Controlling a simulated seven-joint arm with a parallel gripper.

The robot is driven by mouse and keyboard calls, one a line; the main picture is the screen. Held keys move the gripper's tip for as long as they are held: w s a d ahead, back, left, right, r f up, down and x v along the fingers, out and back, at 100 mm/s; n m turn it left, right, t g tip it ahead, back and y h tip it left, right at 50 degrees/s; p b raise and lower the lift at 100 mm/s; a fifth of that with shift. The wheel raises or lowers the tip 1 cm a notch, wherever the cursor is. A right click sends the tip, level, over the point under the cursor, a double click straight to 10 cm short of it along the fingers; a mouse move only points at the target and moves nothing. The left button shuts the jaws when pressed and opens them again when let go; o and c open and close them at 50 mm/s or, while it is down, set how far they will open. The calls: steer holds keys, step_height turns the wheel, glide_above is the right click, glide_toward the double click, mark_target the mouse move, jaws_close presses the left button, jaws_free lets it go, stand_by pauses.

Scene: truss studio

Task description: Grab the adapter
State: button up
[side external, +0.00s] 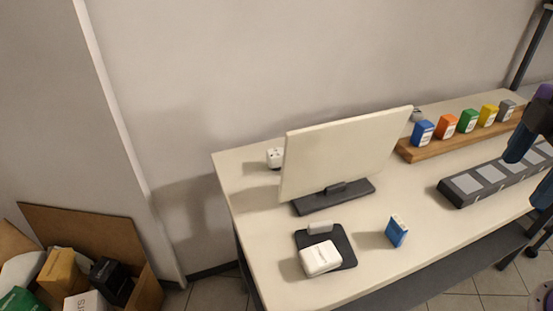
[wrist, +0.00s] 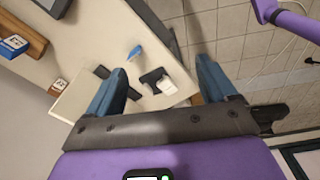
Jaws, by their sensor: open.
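A small white cube with dark holes (side external: 274,157), which looks like the adapter, stands on the table behind the left edge of the monitor in the side view. In the wrist view a small pale block (wrist: 58,86) near the table's far edge may be the same thing; it is too small to be sure. My gripper (side external: 532,168) is at the right edge of the side view, far from the cube. In the wrist view my gripper (wrist: 161,66) has its two blue fingers wide apart with nothing held between them.
The monitor (side external: 345,152) stands in front of the cube. A white box (side external: 320,258) lies on a dark pad, with a blue box (side external: 397,231) to its right. A wooden shelf (side external: 435,152) holds several coloured boxes. A dark strip (side external: 462,199) lies nearer my gripper.

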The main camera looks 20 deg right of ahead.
steer(key=w+a+r+m+t, duration=0.1)
steer(key=w+a+r+m, duration=0.2)
steer(key=w+a, duration=0.8)
steer(key=m+t, duration=0.3)
steer(key=m, duration=0.7)
glide_above(277, 153)
steer(key=s, duration=0.3)
step_height(277, 153, down, 23)
steer(key=shift+h, duration=0.3)
steer(key=shift+x, duration=4)
steer(key=shift+c, duration=0.3)
steer(key=c, duration=1.1)
